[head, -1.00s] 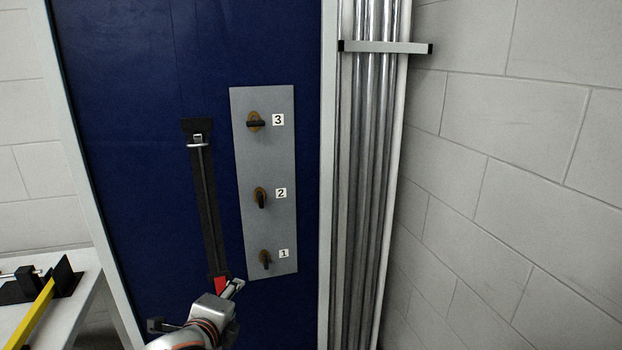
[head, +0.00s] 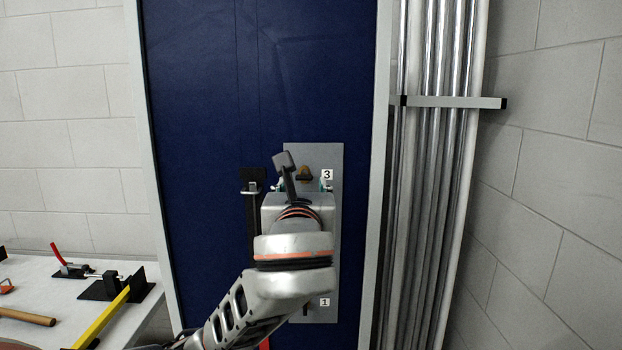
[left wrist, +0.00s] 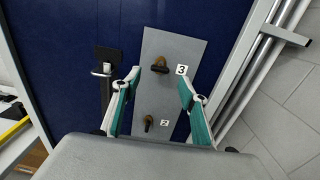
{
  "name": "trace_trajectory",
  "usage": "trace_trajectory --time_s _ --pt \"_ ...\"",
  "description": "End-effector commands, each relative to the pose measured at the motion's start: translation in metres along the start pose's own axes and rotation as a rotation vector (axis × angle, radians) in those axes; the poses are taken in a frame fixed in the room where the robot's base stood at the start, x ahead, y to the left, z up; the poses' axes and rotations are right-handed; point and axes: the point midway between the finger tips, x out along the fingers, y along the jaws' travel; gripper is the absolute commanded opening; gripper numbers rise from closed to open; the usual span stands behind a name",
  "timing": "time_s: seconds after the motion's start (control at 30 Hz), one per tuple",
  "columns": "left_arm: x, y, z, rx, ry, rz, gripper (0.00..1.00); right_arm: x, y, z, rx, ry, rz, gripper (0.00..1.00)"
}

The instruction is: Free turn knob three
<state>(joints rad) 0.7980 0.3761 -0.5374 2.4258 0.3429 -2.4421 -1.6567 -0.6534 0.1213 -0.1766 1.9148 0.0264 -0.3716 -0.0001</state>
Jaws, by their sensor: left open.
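Knob three (head: 304,174) is dark with a brownish base, beside the label "3" near the top of a grey panel (head: 333,230). In the left wrist view knob three (left wrist: 159,65) shows between and beyond the fingertips, its handle lying roughly across the panel. My left gripper (left wrist: 157,80) is open and empty, with its teal-padded fingers spread either side of the panel's upper part, apart from the knob. In the head view my left gripper (head: 300,186) is mostly hidden by its own wrist. My right gripper is not in view.
A dark latch bar (head: 252,200) runs left of the panel. Pipes (head: 437,180) stand at right. A table (head: 40,275) with tools stands at left.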

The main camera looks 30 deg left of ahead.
Motion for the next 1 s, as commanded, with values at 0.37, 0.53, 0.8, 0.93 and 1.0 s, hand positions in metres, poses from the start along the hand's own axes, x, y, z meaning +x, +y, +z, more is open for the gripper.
trace_trajectory --time_s 0.37,0.53,0.8,0.93,1.0 --pt "0.051 0.001 0.0 0.0 0.0 0.002 0.43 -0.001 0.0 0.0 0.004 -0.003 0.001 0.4" --pt "0.057 0.0 -0.001 -0.002 0.002 0.0 0.43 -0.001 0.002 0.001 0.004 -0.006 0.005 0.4" --pt "0.057 0.0 -0.001 -0.003 0.002 -0.001 0.27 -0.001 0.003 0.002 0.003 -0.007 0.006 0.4" --pt "0.057 0.0 -0.001 -0.003 0.002 0.0 0.05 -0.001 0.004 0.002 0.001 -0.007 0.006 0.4" --pt "0.057 0.0 -0.001 -0.003 0.002 0.0 0.05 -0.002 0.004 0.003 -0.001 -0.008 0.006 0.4"
